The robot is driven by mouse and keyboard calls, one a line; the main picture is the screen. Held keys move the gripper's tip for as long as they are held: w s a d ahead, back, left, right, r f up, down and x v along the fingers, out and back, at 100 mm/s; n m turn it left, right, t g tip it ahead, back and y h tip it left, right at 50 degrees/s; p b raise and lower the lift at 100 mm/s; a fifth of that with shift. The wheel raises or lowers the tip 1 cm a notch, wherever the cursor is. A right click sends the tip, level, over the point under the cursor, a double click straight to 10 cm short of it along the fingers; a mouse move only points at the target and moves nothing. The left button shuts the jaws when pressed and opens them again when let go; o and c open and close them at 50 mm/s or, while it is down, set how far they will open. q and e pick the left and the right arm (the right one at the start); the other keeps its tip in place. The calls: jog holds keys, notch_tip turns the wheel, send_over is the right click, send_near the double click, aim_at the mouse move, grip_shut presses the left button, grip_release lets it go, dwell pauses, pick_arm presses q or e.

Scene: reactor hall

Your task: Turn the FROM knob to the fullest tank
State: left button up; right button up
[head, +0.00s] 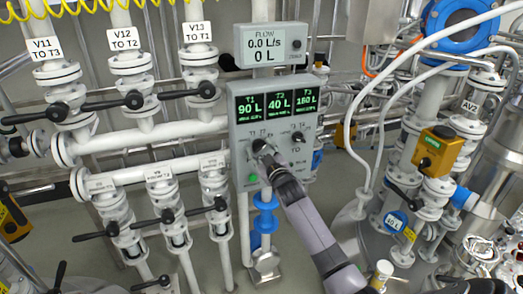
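The grey control panel (240,171) stands in the middle of the head view. Its green screens read T1 90 L (249,107), T2 40 L (278,102) and T3 160 L (307,99). Two knobs sit below them. The left one, seemingly the FROM knob, is mostly hidden by my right gripper (264,151), so its pointing direction cannot be read. The other knob (297,137) is clear at the right. My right gripper reaches up from the lower right, its tips at the left knob; whether they are closed on it is unclear. My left gripper is not in view.
A flow display (270,46) above the panel reads 0.0 L/s and 0 L. A green button (253,179) is at the panel's lower left. White pipes and black valve handles (206,90) crowd the left; a yellow valve box (434,150) and hoses are at the right.

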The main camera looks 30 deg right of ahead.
jog(key=o, duration=0.3)
jog(key=shift+r, duration=0.1)
jog(key=v, duration=1.2)
dwell(0.3)
